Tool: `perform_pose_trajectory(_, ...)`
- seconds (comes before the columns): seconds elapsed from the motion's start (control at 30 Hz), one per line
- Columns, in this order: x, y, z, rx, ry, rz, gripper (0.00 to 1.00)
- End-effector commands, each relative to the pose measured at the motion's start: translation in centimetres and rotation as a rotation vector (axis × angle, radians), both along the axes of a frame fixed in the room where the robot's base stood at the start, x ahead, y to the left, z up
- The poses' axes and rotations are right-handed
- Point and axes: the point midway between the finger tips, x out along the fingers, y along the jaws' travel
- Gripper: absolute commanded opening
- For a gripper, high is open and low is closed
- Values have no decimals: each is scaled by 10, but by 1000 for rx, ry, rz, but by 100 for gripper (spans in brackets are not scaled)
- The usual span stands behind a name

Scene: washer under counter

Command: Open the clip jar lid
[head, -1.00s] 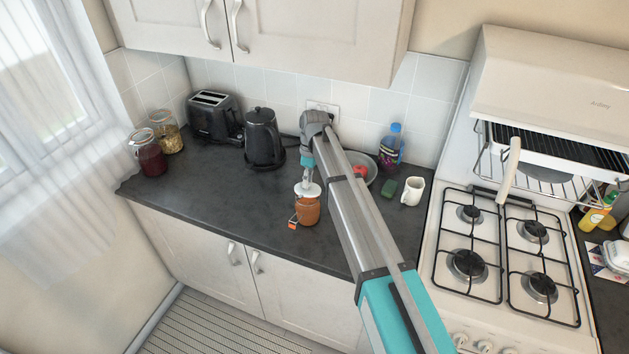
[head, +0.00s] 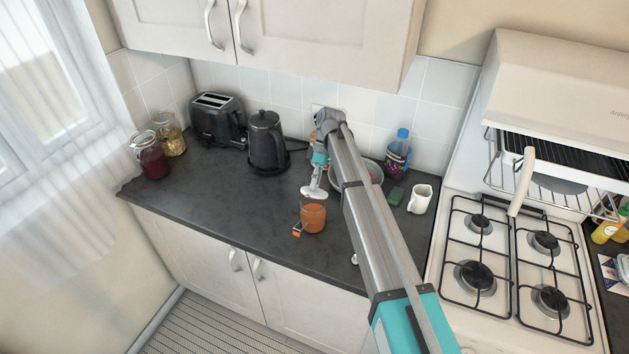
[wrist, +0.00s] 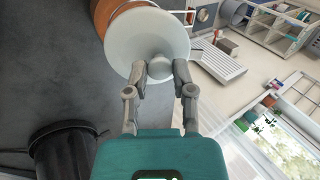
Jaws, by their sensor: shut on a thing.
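The jar (head: 313,219), orange-brown inside, stands on the dark counter, with a small orange tag at its lower left. Its round white lid (head: 313,193) is tilted at the jar's mouth and looks partly raised from it. I cannot tell whether its edge still touches the jar. My gripper (head: 315,183) comes down from above and is shut on the lid's knob. In the wrist view the pale lid (wrist: 135,42) fills the top centre, its knob between my fingertips (wrist: 160,68). Part of the jar (wrist: 104,14) shows behind it.
A black kettle (head: 267,143) and toaster (head: 217,119) stand behind to the left. Two glass jars, one dark red (head: 152,160), are at the far left. A bottle (head: 397,155), green sponge (head: 395,196) and white mug (head: 420,198) stand right. The counter left of the jar is clear.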

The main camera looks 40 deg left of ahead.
Motion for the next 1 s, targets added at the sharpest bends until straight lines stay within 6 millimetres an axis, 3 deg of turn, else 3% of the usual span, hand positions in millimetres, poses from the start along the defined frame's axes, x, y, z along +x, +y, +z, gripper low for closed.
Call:
perform_pose_trajectory(0.23, -5, 4, 0, 1, 1, 8, 0)
perform_pose_trajectory(0.27, -6, 4, 0, 1, 1, 8, 36)
perform_pose_trajectory(0.43, -7, 5, 0, 2, 1, 11, 68)
perform_pose_trajectory(1.0, -7, 6, 0, 1, 1, 11, 68)
